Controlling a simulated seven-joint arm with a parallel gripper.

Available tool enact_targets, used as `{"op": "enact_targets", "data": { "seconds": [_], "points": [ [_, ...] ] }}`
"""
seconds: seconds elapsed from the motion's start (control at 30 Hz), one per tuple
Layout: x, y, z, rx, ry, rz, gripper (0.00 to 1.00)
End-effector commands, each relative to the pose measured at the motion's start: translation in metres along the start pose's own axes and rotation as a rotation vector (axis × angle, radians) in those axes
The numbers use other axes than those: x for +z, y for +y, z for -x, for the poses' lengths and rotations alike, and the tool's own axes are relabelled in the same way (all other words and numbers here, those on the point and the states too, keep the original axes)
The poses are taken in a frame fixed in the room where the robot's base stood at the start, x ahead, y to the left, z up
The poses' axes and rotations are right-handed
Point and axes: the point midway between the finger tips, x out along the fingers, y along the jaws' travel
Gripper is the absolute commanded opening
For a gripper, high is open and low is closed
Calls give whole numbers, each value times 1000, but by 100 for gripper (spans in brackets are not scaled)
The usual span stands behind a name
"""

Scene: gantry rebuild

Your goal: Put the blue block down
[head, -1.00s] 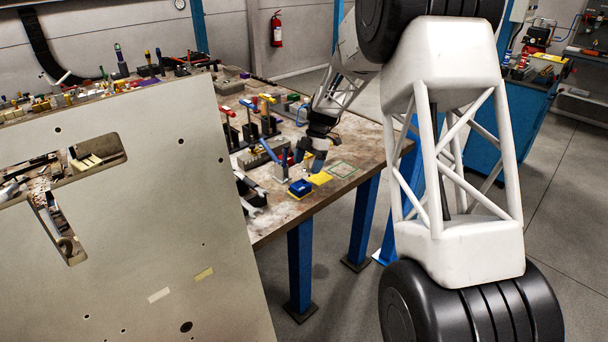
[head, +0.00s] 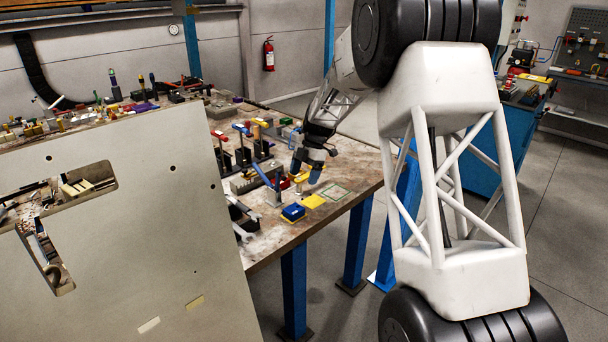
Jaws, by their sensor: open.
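The blue block (head: 293,211) rests on the worn workbench (head: 272,240) near its front edge, in the head view. A thin yellow strip shows along its lower edge. A flat yellow square (head: 314,201) lies just to its right. My gripper (head: 305,174) is open, with its two dark, blue-tipped fingers pointing down. It is above and beyond the blue block, apart from it. A small yellow patch shows between the fingers; I cannot tell what it belongs to.
Toggle clamps (head: 243,150) stand behind to the left. A large drilled plate (head: 130,230) covers the bench's left front. Dark-and-white tools (head: 241,215) lie left of the block.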

Motion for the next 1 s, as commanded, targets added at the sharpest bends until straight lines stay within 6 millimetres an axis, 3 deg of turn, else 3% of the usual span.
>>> {"op": "enact_targets", "data": {
  "seconds": [0.33, 0.53, 0.77, 1.0],
  "points": [
    [-1, -1, 1, 1, -2, -6, 79],
    [-8, -14, 12, 7, -15, -58, 79],
    [-30, -50, 37, 25, -51, -215, 79],
    [-59, -102, 65, 59, -95, -434, 79]
  ]
}}
